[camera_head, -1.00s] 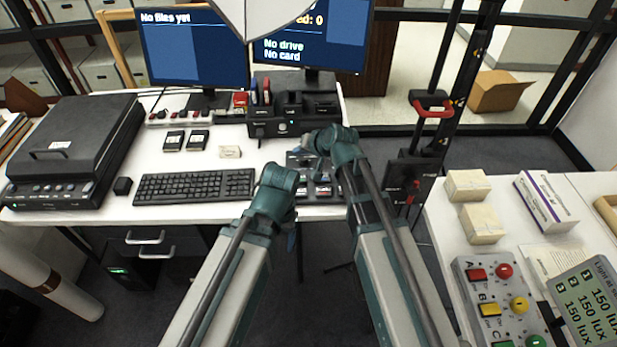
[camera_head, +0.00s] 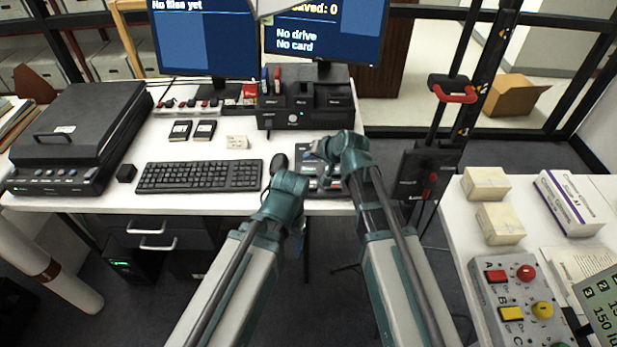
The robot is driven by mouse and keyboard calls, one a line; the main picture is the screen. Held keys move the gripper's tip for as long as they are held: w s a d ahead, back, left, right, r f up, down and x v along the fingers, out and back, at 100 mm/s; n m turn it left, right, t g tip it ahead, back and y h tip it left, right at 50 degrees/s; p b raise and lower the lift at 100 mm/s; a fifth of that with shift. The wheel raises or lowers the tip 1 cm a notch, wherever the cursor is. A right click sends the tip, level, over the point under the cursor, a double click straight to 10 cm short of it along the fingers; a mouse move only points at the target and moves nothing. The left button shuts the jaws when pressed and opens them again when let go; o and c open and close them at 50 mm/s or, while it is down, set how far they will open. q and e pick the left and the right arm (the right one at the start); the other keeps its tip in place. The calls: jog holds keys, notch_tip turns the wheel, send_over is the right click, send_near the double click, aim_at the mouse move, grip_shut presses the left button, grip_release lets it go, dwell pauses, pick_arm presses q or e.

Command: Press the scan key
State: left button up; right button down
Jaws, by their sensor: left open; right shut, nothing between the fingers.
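No key label reading "scan" is legible to me. A black flatbed scanner (camera_head: 85,125) stands on the left of the desk, with a row of small buttons (camera_head: 60,189) on its front panel. A small dark key panel (camera_head: 327,184) lies at the desk's front edge, partly hidden by my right arm. My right gripper (camera_head: 312,153) is shut and empty, close above that panel; I cannot tell if it touches.
A keyboard (camera_head: 198,176) and a mouse (camera_head: 280,162) lie left of the key panel. A button box (camera_head: 523,305) with coloured buttons is on the right table (camera_head: 450,215). Floor shows between the tables.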

aim_at(305, 167)
pick_arm(q)
jog(key=shift+f+b, duration=0.85)
jog(key=shift+f, duration=0.5)
pick_arm(e)
jog(key=shift+f, duration=1.4)
pick_arm(q)
jog(key=shift+f, duration=0.15)
pick_arm(e)
jog(key=shift+f, duration=0.1)
pick_arm(q)
jog(key=shift+f+b, duration=0.25)
jog(key=shift+b, duration=0.2)
pick_arm(e)
jog(key=shift+f, duration=0.3)
pick_arm(q)
jog(key=shift+f+b, duration=0.45)
jog(key=shift+f, duration=0.05)
pick_arm(e)
jog(key=shift+f, duration=0.5)
pick_arm(q)
jog(key=shift+r, duration=0.15)
pick_arm(e)
jog(key=shift+r, duration=0.15)
pick_arm(q)
jog(key=shift+r+p, duration=0.75)
jog(key=shift+p, duration=0.15)
pick_arm(e)
jog(key=shift+r, duration=0.75)
